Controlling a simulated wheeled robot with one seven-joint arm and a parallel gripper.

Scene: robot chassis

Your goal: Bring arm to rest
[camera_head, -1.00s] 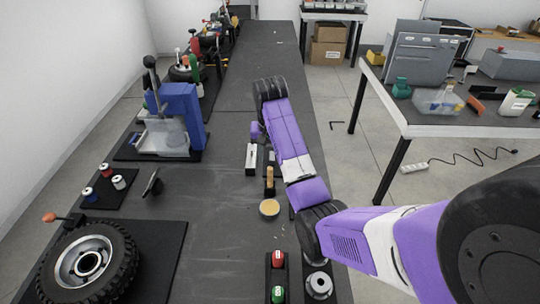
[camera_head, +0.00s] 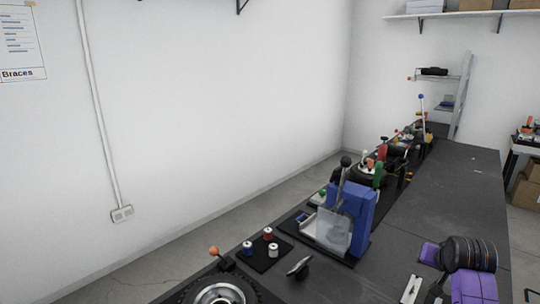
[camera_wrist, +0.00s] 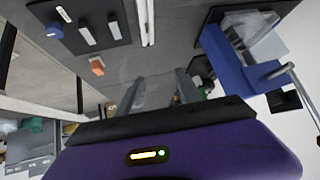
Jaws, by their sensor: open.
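My gripper (camera_wrist: 157,92) shows in the wrist view, with its two grey fingers apart and nothing seen between them. It is above the dark workbench (camera_head: 455,205). The press also shows at the upper right of the wrist view (camera_wrist: 235,62).
A wheel (camera_head: 222,292), small spools (camera_head: 267,233) and a dark tilted device (camera_head: 299,268) are on the bench's left side. More tools stand along its far left edge. An orange block (camera_wrist: 97,66) shows in the wrist view. The far bench top is mostly clear.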

